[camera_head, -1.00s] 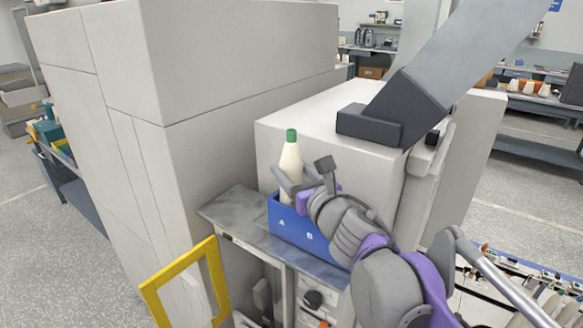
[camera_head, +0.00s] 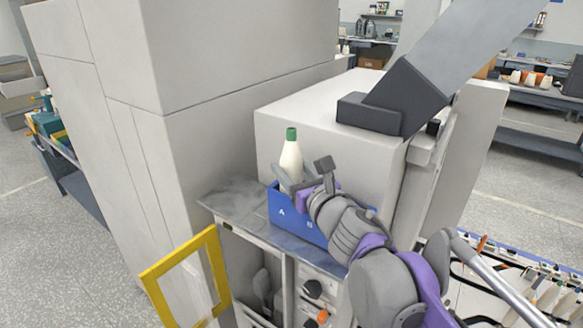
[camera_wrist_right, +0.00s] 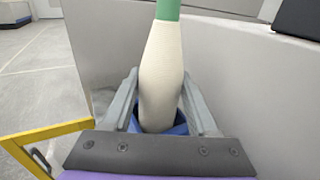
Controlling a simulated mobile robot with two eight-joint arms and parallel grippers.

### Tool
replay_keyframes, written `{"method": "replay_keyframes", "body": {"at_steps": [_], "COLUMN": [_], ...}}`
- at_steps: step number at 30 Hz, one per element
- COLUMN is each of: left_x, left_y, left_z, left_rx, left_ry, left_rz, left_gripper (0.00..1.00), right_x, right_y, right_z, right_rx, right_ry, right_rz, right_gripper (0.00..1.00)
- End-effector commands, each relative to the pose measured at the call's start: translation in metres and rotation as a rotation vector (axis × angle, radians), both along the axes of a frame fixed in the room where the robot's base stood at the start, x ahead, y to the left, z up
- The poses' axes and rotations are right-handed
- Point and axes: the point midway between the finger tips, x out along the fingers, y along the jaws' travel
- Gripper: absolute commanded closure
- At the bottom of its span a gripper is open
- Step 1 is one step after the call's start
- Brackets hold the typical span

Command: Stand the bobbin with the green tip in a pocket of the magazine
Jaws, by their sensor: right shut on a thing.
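The bobbin with the green tip (camera_head: 291,158) is cream, upright, with its tip at the top. Its lower part is inside or just above the blue magazine (camera_head: 284,214), at the pocket marked A; the wall hides its base. My right gripper (camera_head: 289,184) is shut on the bobbin low on its body. In the right wrist view the bobbin (camera_wrist_right: 160,85) stands between the two grey fingers, with blue magazine walls (camera_wrist_right: 180,128) around its foot. I cannot tell whether the base touches the pocket floor. My left gripper is not in view.
The magazine stands on a grey metal shelf (camera_head: 232,204) against a large white machine housing (camera_head: 325,125). A yellow frame (camera_head: 215,262) stands at the front left. A tall grey cabinet wall (camera_head: 215,70) rises at the left. Other bobbins (camera_head: 545,295) show at the lower right.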

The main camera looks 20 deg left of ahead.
Motion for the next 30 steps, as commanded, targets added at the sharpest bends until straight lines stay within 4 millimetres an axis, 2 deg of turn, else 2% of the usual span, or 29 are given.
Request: {"method": "replay_keyframes", "body": {"at_steps": [6, 7, 12, 23, 30], "left_x": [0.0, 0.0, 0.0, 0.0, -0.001], "left_y": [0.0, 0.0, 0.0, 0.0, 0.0], "left_z": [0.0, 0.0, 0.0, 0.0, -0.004], "left_rx": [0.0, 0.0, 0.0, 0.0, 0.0], "left_ry": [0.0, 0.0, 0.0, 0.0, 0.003], "left_rz": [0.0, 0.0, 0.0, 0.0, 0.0], "left_gripper": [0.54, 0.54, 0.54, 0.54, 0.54], "right_x": [0.0, 0.0, 0.0, -0.003, -0.03], "right_y": [0.0, 0.0, 0.0, -0.002, -0.026], "right_z": [0.0, 0.0, 0.0, 0.0, 0.0], "right_rx": [0.0, 0.0, 0.0, 0.0, -0.001], "right_ry": [0.0, 0.0, 0.0, 0.0, 0.001], "right_rz": [0.0, 0.0, 0.0, 0.0, -0.001], "right_gripper": [1.0, 0.38, 0.07, 0.06, 0.06]}}
